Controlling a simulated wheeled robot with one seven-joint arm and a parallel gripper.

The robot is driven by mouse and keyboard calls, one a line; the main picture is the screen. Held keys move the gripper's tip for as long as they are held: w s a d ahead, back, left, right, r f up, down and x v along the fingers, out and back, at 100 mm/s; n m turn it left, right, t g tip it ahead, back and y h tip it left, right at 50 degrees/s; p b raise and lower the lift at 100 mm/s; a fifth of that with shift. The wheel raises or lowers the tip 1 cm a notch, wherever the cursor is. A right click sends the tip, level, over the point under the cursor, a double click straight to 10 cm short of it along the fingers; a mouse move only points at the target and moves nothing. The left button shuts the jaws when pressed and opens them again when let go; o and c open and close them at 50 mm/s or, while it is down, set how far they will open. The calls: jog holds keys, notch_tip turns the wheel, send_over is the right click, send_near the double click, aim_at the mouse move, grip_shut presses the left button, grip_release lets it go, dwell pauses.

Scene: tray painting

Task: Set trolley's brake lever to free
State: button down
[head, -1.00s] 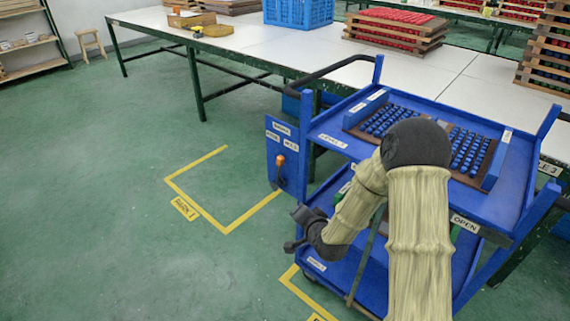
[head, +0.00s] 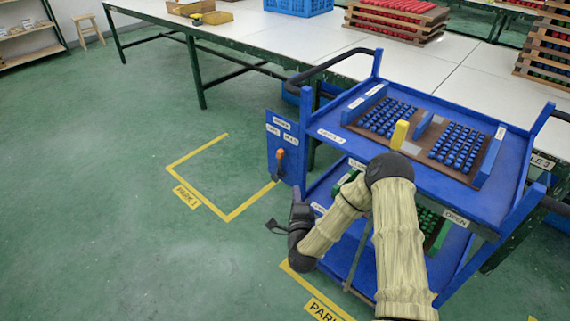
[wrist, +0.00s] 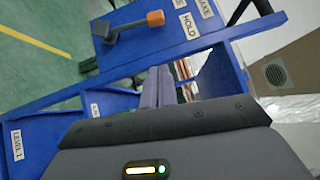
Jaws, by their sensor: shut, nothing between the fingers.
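The brake lever (head: 280,160) has an orange knob and stands on a blue plate (head: 274,152) at the left end of the blue trolley (head: 345,140). Small labels sit above it. In the wrist view the lever (wrist: 130,27) runs from a dark pivot to its orange end, which lies beside the HOLD label (wrist: 190,30). The FREE label cannot be read clearly there. My gripper (head: 276,226) is below the lever in the head view, apart from it. In the wrist view my gripper's fingers (wrist: 155,86) are closed together and empty, with the lever beyond them.
The trolley's top shelf holds a tray with blue pieces and a yellow block (head: 399,134). A trolley post and shelf edge (wrist: 150,62) lie close by the fingers in the wrist view. Long white tables (head: 260,35) stand behind. Floor at left is clear.

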send_near(284, 155)
jog(key=w+d, duration=0.3)
jog(key=w+a, duration=0.1)
jog(key=w+a+b, duration=0.1)
jog(key=w+a, duration=0.1)
jog(key=shift+a+r, duration=0.25)
jog(key=shift+a, duration=0.1)
jog(key=shift+w+d+r, duration=0.1)
jog(key=shift+d, duration=0.1)
